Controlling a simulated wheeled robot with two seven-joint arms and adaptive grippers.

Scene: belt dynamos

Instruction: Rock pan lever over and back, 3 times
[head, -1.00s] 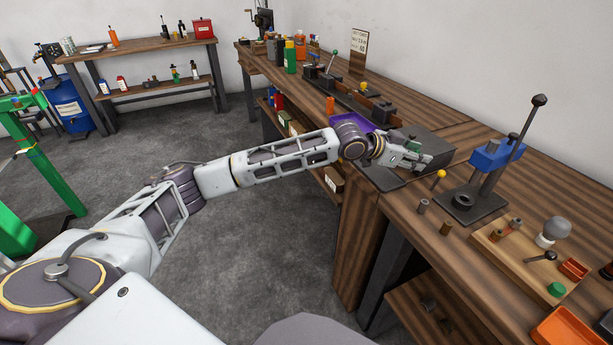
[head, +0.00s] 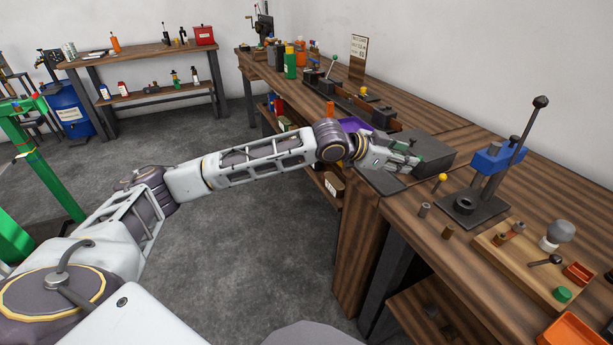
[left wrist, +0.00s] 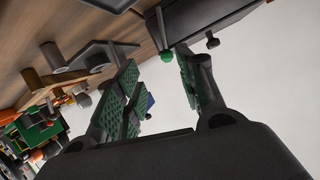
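My left gripper (head: 412,160) is over the bench beside a dark grey box (head: 436,150). Its green-padded fingers (left wrist: 160,95) stand apart with nothing held between them in the left wrist view. Past the fingertips, a short dark lever with a green knob (left wrist: 166,56) stands out from the box, which also shows in that view (left wrist: 222,12). The knob lies in line with the gap between the fingers, apart from the pads. A small black knob (left wrist: 212,43) is beside it. No label shows which of these is the pan lever. My right gripper is out of view.
A yellow-knobbed pin (head: 441,178) and a blue lever press (head: 490,158) stand to the right. A wooden board with several small parts (head: 500,262) is nearer. A purple tray (head: 352,124) and a dark rail lie behind my wrist.

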